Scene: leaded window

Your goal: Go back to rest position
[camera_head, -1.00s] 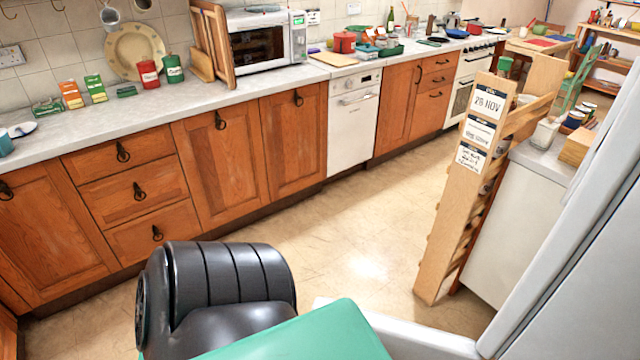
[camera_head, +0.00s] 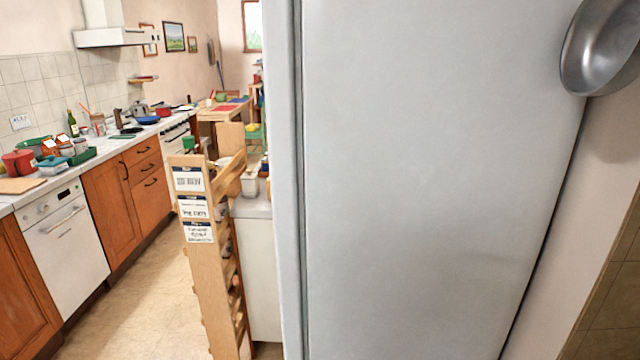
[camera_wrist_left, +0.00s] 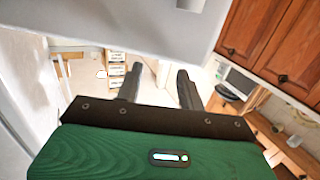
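My left gripper (camera_wrist_left: 158,88) shows in the left wrist view. Its two dark fingers are spread apart with nothing between them, and the floor and room show beyond. The green wrist body (camera_wrist_left: 110,155) fills the bottom of that view. Neither gripper shows in the head view. My right gripper is in no frame.
A tall grey fridge (camera_head: 430,180) stands close and fills the right half of the head view. A wooden rack with labels (camera_head: 205,270) stands left of it. Counters with a white dishwasher (camera_head: 65,235) run along the left. Floor (camera_head: 150,305) is clear between. A metal pan (camera_head: 600,50) hangs at upper right.

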